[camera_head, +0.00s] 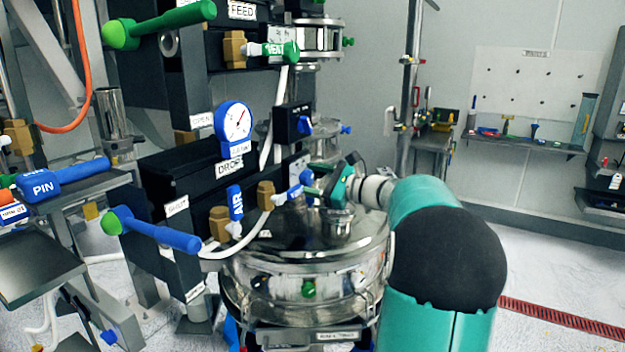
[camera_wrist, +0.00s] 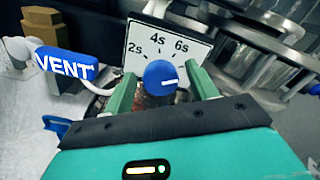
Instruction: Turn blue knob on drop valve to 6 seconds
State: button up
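The blue knob (camera_wrist: 160,77) sits on a white dial plate (camera_wrist: 150,62) marked 2s, 4s and 6s in the wrist view. The white line on the knob points right, clockwise of the 6s label. My gripper (camera_wrist: 162,75) has one green finger on each side of the knob, with visible gaps, so it looks open around it. Whether the fingertips reach past the knob face is hard to tell. In the head view my gripper (camera_head: 318,183) is at the drop valve, above the metal vessel, and hides the knob.
A blue VENT handle (camera_wrist: 66,66) is close left of the fingers in the wrist view. In the head view, a blue AIR handle (camera_head: 236,203), pressure gauge (camera_head: 234,121) and black DROP housing (camera_head: 190,170) stand left of my gripper. The shiny vessel (camera_head: 330,255) is below.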

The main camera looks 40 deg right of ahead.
jog(key=c, duration=0.9)
jog(key=shift+n, duration=0.3)
jog(key=n, duration=0.3)
jog(key=shift+f+n, duration=0.15)
jog(key=shift+n, duration=1.95)
jog(key=o, duration=1)
jog(key=shift+a, duration=0.1)
